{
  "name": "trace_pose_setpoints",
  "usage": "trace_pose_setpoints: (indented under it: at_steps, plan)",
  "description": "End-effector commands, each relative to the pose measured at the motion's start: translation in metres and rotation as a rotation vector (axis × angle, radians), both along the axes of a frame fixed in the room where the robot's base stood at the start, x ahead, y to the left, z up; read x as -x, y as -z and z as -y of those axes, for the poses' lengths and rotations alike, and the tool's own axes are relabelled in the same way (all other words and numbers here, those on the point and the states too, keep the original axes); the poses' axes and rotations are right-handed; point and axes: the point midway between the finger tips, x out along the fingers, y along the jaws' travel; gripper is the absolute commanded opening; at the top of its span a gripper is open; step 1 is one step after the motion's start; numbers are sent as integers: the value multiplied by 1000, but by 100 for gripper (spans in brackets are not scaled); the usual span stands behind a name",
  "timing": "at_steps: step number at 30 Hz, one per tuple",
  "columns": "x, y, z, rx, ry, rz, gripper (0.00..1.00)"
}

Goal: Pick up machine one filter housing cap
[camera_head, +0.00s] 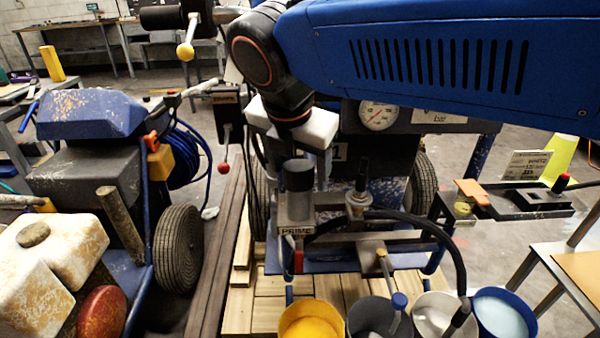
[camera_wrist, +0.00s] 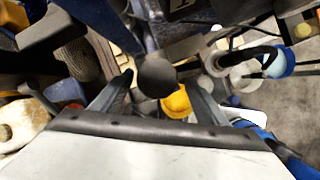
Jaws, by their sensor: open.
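The filter housing cap (camera_head: 298,175) is a short black cylinder on top of the grey housing, above the PRIME label, on the middle machine. In the wrist view the round black cap (camera_wrist: 156,78) shows between the two finger ends. My gripper (camera_head: 297,168) is just above it, open and pointing down, one finger to each side. It also shows in the wrist view (camera_wrist: 160,82). The cap is not gripped, and I cannot tell whether a finger touches it. My gripper hides part of the machine behind it.
A black hose (camera_head: 452,250) and a pressure gauge (camera_head: 379,115) are close to the right. A yellow paint bucket (camera_head: 311,324) and several others stand in front on wooden slats. A second machine with a blue hood (camera_head: 90,112) stands left. A bracket (camera_head: 530,203) projects at right.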

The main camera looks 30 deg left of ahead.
Motion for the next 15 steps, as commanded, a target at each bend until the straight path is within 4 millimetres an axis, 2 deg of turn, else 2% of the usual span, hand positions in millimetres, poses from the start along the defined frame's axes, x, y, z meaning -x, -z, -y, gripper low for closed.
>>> trace_pose_setpoints:
  at_steps: [1,6,15]
  plan:
    - [0,0,0,0,0,0,68]
    - [0,0,0,0,0,0,27]
    - [0,-1,0,0,0,0,25]
